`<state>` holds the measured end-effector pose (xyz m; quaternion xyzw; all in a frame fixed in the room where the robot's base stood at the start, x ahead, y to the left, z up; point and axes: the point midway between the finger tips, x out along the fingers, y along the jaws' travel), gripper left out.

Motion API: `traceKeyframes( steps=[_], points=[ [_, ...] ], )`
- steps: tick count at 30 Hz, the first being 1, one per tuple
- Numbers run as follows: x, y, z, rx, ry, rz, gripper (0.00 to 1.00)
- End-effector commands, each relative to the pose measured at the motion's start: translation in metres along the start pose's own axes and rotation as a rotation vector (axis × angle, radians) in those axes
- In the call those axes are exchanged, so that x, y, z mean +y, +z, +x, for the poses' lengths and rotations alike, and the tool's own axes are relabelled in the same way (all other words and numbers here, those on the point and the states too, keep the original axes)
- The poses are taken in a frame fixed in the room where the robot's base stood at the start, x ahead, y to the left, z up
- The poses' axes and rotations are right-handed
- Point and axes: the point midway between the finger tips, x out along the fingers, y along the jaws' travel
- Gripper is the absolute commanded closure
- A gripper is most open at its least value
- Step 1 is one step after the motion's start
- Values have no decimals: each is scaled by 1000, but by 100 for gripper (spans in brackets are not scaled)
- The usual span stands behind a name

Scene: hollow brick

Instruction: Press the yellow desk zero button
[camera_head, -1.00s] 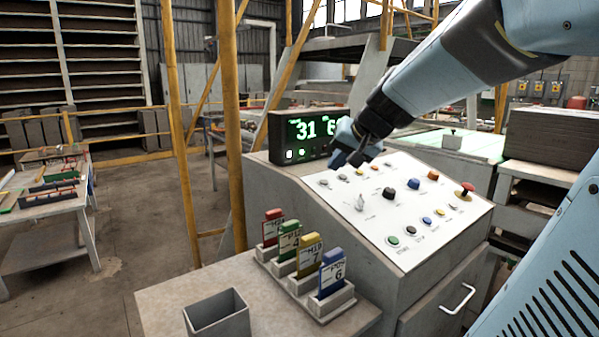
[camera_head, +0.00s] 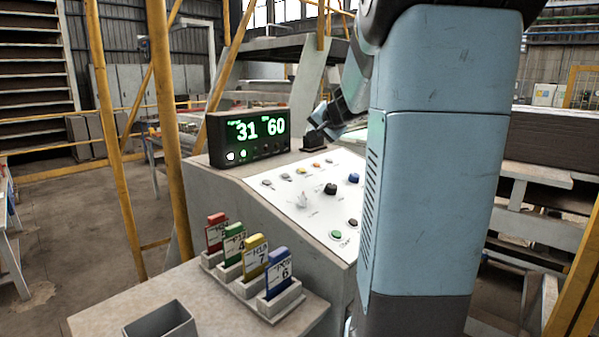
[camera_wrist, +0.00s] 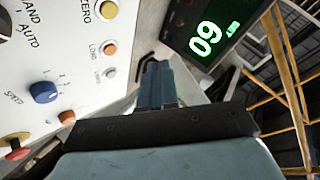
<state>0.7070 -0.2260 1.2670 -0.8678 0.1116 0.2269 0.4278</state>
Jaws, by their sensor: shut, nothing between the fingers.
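The yellow zero button (camera_head: 300,171) sits in the back row of small buttons on the white sloping desk panel (camera_head: 285,196). In the wrist view the yellow button (camera_wrist: 107,10) shows at the top edge, beside the word ZERO. An orange button marked LONG (camera_wrist: 110,48) and a grey button (camera_wrist: 110,72) lie beside it. My gripper (camera_head: 313,141) is over the panel's back edge, behind the button row and apart from the yellow button. In the wrist view my gripper (camera_wrist: 157,68) is shut and empty, pointing beside the panel's edge near the display.
A black display (camera_head: 249,136) reading 31 and 60 stands behind the panel. Several coloured tags (camera_head: 254,257) stand in a holder on the lower shelf, near a grey bin (camera_head: 160,322). A blue knob (camera_wrist: 43,92) and red mushroom button (camera_wrist: 15,148) are on the panel.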

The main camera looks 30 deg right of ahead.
Motion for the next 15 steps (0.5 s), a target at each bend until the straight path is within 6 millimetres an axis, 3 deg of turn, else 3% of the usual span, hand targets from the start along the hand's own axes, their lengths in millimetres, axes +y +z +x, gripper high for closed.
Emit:
traceKeyframes(
  steps=[15],
  points=[
    [25,26,35,-4,0,1,100]
  ],
)
